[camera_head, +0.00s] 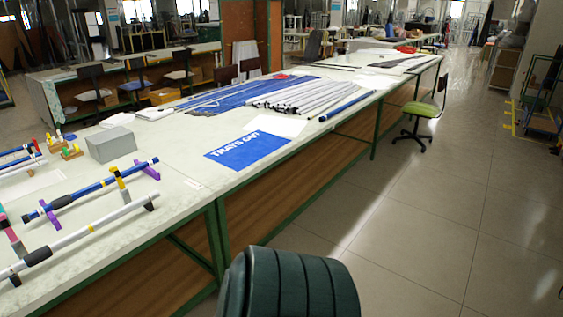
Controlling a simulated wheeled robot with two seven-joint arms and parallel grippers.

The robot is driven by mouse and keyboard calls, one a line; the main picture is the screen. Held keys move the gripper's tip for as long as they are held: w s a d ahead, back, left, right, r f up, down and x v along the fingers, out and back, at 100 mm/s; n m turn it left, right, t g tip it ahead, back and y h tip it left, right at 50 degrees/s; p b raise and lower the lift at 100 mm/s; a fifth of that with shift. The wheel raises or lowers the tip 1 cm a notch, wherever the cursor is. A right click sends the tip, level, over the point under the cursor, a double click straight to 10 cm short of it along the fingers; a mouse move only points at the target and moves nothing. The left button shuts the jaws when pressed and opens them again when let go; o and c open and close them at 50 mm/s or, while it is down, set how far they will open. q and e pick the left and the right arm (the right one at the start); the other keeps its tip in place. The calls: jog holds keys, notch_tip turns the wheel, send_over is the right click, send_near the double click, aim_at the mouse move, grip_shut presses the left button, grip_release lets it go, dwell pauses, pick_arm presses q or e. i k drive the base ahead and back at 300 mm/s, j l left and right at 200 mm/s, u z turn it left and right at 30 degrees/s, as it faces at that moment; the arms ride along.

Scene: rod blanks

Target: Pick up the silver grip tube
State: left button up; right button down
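A silver tube (69,241) with a dark grip section near its left end lies along the front left of the long table (160,218). Several pale silver tubes (300,95) lie side by side farther back on the table. Neither of my grippers shows. A dark green rounded part at the bottom middle seems to be my own arm.
A blue sheet lettered "TRAYS OUT" (245,150) lies near the table's front edge. A grey box (111,144) stands behind the blue tube. A lone blue tube (347,106) lies farther back. A green chair (414,137) stands right of the table.

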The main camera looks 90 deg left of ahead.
aim_at(16, 266)
jog(key=u, duration=1.05)
jog(key=j+u, duration=0.1)
jog(key=u, duration=0.4)
jog(key=k+u, duration=0.1)
jog(key=u, duration=0.4)
jog(key=j+u, duration=0.1)
jog(key=u, duration=1.45)
jog(key=j+u, duration=0.1)
jog(key=u, duration=0.4)
jog(key=i+l+u, duration=0.1)
jog(key=i+l, duration=0.15)
jog(key=i+l+u, duration=0.1)
jog(key=l, duration=0.3)
jog(key=i+l+u, duration=0.1)
jog(key=i+l, duration=0.2)
jog(key=i+l+u, duration=0.1)
jog(key=l, duration=0.3)
jog(key=i+l+u, duration=0.1)
jog(key=i+l, duration=0.35)
jog(key=l, duration=0.35)
jog(key=u, duration=0.05)
